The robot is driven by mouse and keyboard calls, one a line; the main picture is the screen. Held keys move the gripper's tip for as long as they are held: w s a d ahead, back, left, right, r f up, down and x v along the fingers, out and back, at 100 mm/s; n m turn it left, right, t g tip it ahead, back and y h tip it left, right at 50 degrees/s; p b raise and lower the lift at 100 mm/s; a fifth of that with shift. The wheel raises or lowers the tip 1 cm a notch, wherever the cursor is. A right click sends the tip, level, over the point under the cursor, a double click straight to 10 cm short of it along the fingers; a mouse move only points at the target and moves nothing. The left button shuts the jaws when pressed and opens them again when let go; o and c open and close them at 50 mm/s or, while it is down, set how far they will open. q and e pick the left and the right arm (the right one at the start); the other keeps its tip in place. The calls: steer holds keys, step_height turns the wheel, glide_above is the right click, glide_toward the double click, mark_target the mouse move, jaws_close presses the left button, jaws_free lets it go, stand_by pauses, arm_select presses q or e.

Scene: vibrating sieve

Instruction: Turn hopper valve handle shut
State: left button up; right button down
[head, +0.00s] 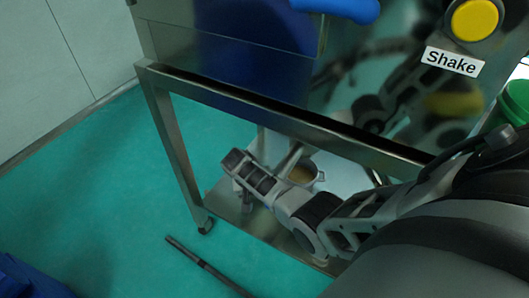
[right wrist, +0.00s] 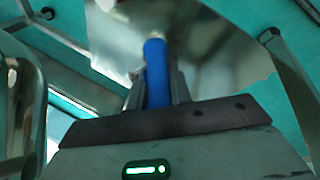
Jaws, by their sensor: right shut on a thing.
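In the right wrist view, a blue handle (right wrist: 156,72) stands between the two fingers of my right gripper (right wrist: 156,88). The gripper is shut on it, with a finger along each side. The handle's far end meets a pale metal part below a grey metal surface (right wrist: 205,40). In the head view my right arm reaches in from the right to the space under the steel frame (head: 270,118). I cannot make out the fingers or the held handle there. My left gripper is in neither view.
A yellow button (head: 475,18) sits above a "Shake" label (head: 453,62) on the steel machine. A small metal container (head: 309,171) is partly hidden behind my arm. A dark bar (head: 204,265) lies on the green floor. A green bin (head: 517,101) is at the right edge.

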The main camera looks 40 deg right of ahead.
steer(key=shift+f+g+b, duration=0.15)
steer(key=shift+g+b, duration=0.25)
steer(key=shift+b, duration=0.05)
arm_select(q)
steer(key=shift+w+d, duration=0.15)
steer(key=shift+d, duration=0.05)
arm_select(e)
steer(key=shift+g+h, duration=0.3)
steer(key=c, duration=1.3)
jaws_free()
arm_select(q)
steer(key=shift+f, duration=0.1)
steer(key=p, duration=0.1)
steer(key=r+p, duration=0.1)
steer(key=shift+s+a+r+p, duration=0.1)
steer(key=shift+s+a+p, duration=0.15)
steer(key=shift+p, duration=0.15)
arm_select(e)
steer(key=v, duration=1.6)
steer(key=shift+w+a, duration=0.1)
